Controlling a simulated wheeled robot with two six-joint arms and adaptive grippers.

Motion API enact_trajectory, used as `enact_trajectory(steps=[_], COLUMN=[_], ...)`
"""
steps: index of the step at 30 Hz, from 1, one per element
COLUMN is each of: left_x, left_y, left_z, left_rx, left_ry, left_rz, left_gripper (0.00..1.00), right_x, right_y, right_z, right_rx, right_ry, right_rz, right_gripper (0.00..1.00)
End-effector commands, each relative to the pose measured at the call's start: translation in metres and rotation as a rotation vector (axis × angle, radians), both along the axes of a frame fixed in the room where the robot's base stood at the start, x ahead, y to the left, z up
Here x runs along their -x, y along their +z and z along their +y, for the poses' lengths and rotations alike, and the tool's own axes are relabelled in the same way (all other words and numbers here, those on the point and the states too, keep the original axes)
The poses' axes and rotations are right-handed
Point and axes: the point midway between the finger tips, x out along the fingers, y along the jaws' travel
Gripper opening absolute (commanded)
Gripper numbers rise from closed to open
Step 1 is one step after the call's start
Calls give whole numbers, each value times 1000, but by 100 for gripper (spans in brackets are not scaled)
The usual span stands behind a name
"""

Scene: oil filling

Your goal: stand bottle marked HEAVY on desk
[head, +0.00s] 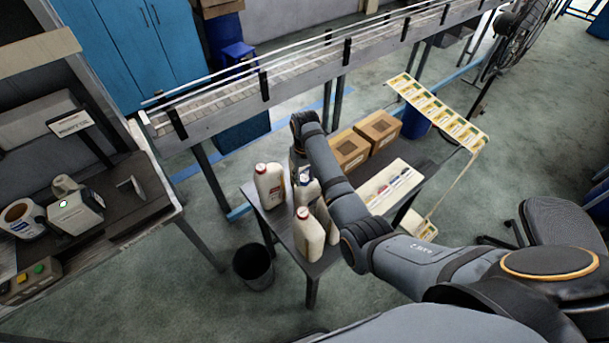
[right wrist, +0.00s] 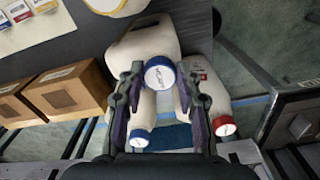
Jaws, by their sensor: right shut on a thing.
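Several white plastic bottles stand on the small dark desk (head: 330,265). My right gripper (right wrist: 160,78) is shut on a white bottle with a blue cap (right wrist: 160,74); its fingers sit on both sides near the cap. In the head view, the right hand (head: 298,160) is above the desk, partly hidden by my arm. A red-capped bottle (right wrist: 207,92) is beside the right finger, and another blue cap (right wrist: 137,138) shows below. The head view also shows a red-capped bottle in front (head: 309,235). I cannot read HEAVY on any label. My left gripper is not in view.
Two cardboard boxes (head: 350,150) and a sheet with colored labels (head: 392,185) lie right of the bottles. A conveyor (head: 300,75) runs behind the desk. A black bin (head: 253,266) stands on the floor. A workbench (head: 150,205) with devices is at left.

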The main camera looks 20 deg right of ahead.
Motion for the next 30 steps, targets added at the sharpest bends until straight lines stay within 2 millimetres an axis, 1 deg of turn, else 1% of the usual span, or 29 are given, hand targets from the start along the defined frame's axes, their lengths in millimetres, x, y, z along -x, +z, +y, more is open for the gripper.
enact_trajectory(steps=[1,11,12,15,18,24,25,30], left_x=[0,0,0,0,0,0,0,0], left_y=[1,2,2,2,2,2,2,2], left_z=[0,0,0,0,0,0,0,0], left_rx=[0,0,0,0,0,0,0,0], left_ry=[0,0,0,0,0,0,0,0], left_rz=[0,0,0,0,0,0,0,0], left_gripper=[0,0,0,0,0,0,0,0], right_x=[-1,-1,-1,-1,-1,0,1,1], right_y=[2,0,0,0,0,-1,-3,-3], right_z=[0,0,0,0,0,0,0,0], right_rx=[1,1,1,1,1,0,0,0], right_ry=[0,0,0,0,0,0,0,0], right_rz=[-4,-5,-5,-4,-3,-1,3,2], right_gripper=[0,0,35,49,60,60,63,86])
